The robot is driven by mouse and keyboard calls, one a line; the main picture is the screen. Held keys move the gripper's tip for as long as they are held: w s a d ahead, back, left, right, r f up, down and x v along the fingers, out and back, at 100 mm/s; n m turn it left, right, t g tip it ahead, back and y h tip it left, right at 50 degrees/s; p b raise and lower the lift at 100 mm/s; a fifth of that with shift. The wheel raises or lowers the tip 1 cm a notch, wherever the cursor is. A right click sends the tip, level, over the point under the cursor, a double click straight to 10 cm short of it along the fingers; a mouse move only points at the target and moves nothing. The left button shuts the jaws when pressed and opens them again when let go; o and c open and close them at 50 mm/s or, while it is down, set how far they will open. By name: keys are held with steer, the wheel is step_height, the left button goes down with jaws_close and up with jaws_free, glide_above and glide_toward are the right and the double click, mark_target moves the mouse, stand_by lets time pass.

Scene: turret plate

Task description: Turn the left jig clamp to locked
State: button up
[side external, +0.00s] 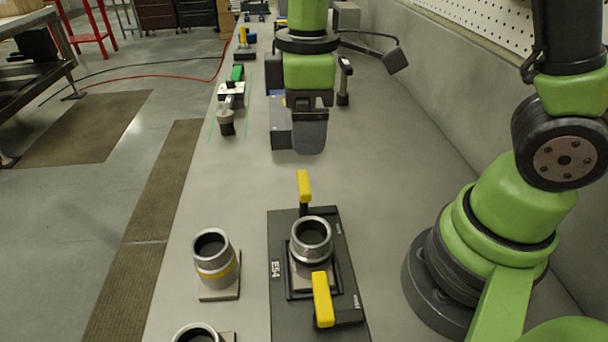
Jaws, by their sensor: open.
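A dark jig plate (279,319) marked E54 lies on the bench at the bottom centre. It carries two yellow clamp handles: a far one (304,186) at its far edge and a near one (322,300) at its near right. I cannot tell from this view which is the left clamp, nor whether either is locked. A metal collar (311,240) sits in the jig between them. My gripper (309,137) is open and empty, pointing down beyond the far handle and apart from it. Its fingers are seen nearly edge-on, so the gap is hidden.
Two similar metal collars stand left of the jig, one with a yellow band (214,261) and one cut by the bottom edge (196,334). A grey box (280,125) is close beside my gripper. A green-handled toggle clamp (232,92) stands farther left. Bare bench lies between gripper and jig.

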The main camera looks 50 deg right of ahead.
mark_target(304, 182)
steer(key=shift+w+f, duration=0.1)
steer(key=shift+f, duration=0.65)
step_height(304, 182, down, 9)
steer(key=shift+r, duration=0.1)
steer(key=shift+c, duration=0.2)
steer(key=c, duration=0.9)
